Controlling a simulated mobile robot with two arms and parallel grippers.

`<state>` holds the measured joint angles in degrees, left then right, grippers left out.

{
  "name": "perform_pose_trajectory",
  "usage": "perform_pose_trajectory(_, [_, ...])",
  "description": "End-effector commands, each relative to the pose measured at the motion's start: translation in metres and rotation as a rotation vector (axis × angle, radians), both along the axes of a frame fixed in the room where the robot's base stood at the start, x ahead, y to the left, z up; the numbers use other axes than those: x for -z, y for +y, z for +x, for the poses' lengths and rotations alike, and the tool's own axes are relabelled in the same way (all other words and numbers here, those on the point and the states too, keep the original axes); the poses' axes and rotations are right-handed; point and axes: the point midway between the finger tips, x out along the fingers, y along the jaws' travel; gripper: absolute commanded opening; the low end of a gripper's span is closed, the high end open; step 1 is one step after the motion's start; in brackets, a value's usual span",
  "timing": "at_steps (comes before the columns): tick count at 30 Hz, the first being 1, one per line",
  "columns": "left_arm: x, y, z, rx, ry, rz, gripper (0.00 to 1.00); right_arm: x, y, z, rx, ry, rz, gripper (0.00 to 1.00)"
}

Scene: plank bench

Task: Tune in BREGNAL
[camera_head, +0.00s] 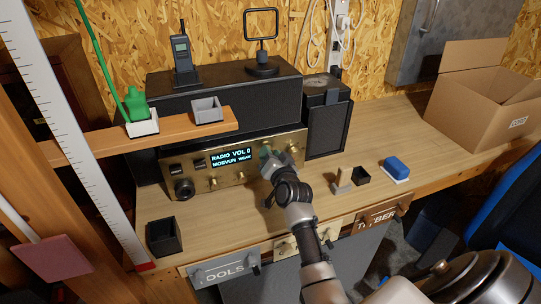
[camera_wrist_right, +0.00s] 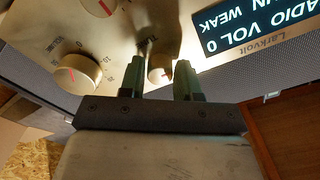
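The radio (camera_head: 232,163) is a brass-fronted set under a black top, standing on the bench. Its lit display (camera_head: 231,158) reads "RADIO VOL 0" with a station name like "MOSVUN" and "WEAK" below. In the right wrist view the display (camera_wrist_right: 240,28) shows upside down, cut off by the edge. My right gripper (camera_head: 270,158) is at the right part of the radio front. In the wrist view its two green fingers (camera_wrist_right: 159,75) stand apart on either side of a small brass knob (camera_wrist_right: 160,72), with a narrow gap showing. My left gripper is not in view.
A larger scaled knob (camera_wrist_right: 77,73) is beside the fingers. A wooden shelf (camera_head: 185,132) with small trays juts out at left. A speaker (camera_head: 327,127) adjoins the radio.

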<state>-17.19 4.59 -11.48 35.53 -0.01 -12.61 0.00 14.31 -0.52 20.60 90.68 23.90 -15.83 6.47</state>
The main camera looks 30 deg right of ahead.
Motion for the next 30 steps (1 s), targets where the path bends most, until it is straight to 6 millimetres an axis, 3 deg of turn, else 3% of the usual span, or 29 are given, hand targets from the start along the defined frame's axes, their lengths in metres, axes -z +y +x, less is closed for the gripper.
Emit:
perform_pose_trajectory(1, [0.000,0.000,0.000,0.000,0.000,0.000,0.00,0.000,0.000,0.000,0.000,0.000,0.000,0.41])
perform_pose_trajectory(4, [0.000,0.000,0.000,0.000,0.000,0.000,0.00,0.000,0.000,0.000,0.000,0.000,-0.001,0.54])
perform_pose_trajectory(16, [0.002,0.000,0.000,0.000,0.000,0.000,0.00,0.002,0.002,-0.009,-0.001,0.002,-0.001,0.54])
perform_pose_trajectory(30, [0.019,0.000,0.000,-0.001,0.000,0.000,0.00,0.003,0.021,-0.087,0.001,0.002,-0.001,0.54])
